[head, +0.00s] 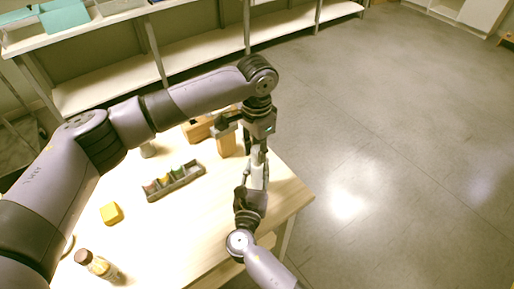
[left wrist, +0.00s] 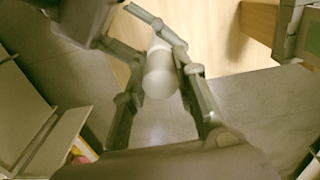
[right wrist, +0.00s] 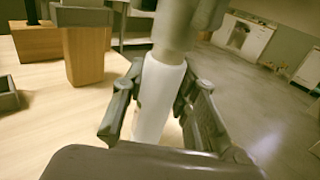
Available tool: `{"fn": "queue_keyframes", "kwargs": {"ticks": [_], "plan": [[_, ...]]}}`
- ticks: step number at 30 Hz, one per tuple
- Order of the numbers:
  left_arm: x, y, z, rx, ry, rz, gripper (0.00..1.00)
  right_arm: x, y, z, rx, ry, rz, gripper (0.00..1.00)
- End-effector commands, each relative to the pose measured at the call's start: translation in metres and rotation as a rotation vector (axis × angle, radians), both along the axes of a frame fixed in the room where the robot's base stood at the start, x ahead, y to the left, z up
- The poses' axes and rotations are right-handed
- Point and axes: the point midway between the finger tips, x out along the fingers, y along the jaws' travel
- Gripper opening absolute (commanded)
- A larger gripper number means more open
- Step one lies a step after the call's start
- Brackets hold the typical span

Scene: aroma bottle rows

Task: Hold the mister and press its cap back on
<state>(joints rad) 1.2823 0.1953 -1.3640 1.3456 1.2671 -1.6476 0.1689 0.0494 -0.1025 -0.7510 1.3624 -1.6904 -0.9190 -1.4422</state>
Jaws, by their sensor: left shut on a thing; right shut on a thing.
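The white mister bottle (right wrist: 158,98) stands upright between the fingers of my right gripper (right wrist: 155,85), which is shut on it. In the head view the mister (head: 257,178) is above the table's right part, with my right gripper (head: 252,190) around it from below. My left gripper (head: 258,152) points down from above, shut on the cap. In the right wrist view the grey cap (right wrist: 177,25) is directly over the bottle's top; I cannot tell whether it is seated. The left wrist view shows a pale rounded cylinder (left wrist: 161,72) between the left fingers.
A grey tray (head: 174,182) with several small coloured items lies on the wooden table (head: 185,225). A yellow block (head: 111,213) and a brown-capped bottle (head: 98,265) are at left. Wooden blocks (head: 226,143) stand behind the left gripper. Shelves line the back.

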Motion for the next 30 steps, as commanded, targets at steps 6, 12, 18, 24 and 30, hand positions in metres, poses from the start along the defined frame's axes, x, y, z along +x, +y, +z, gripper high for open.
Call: {"fn": "queue_keyframes", "kwargs": {"ticks": [6,12,18,24,30], "plan": [[0.000,0.000,-0.001,0.000,0.000,0.000,0.18,0.000,0.000,0.000,0.000,0.001,0.000,0.00],[0.000,0.000,-0.005,0.000,0.000,0.000,0.18,0.000,0.000,0.000,0.000,0.001,0.000,0.00],[0.000,0.000,-0.009,0.000,0.001,0.000,0.18,0.000,0.000,0.000,0.000,0.001,0.000,0.00],[0.000,0.000,-0.013,0.000,0.001,0.000,0.18,0.000,0.000,0.000,0.000,0.001,0.000,0.00],[0.000,0.000,-0.013,0.001,0.001,0.000,0.37,0.000,0.000,0.000,0.000,0.001,0.000,0.00]]}}
